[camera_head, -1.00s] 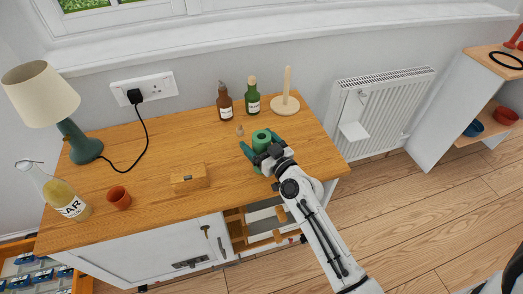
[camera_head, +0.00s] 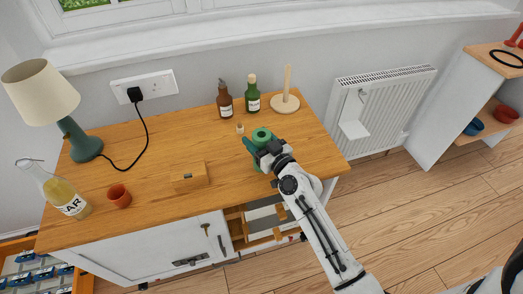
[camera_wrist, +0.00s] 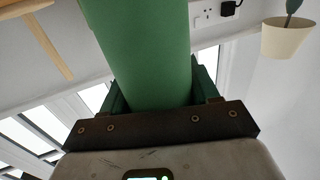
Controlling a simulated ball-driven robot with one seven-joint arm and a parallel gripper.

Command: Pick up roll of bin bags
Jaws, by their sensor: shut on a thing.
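The roll of bin bags is a green cylinder with a hole in its end. In the head view the roll (camera_head: 262,136) stands near the right part of the wooden worktop, its lower part partly hidden by my gripper. My gripper (camera_head: 258,150) is shut on the roll, with green fingers on either side of it. In the wrist view the roll (camera_wrist: 143,50) fills the middle of the picture, between the fingers (camera_wrist: 155,95). I cannot tell for certain whether its base is clear of the worktop.
A brown bottle (camera_head: 225,101), a green bottle (camera_head: 252,96) and a wooden peg stand (camera_head: 285,104) are behind the roll. A small cork-like piece (camera_head: 240,128) is close to its left. A wooden box (camera_head: 190,178), an orange cup (camera_head: 119,196), a vinegar bottle (camera_head: 68,200) and a lamp (camera_head: 75,135) are farther left.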

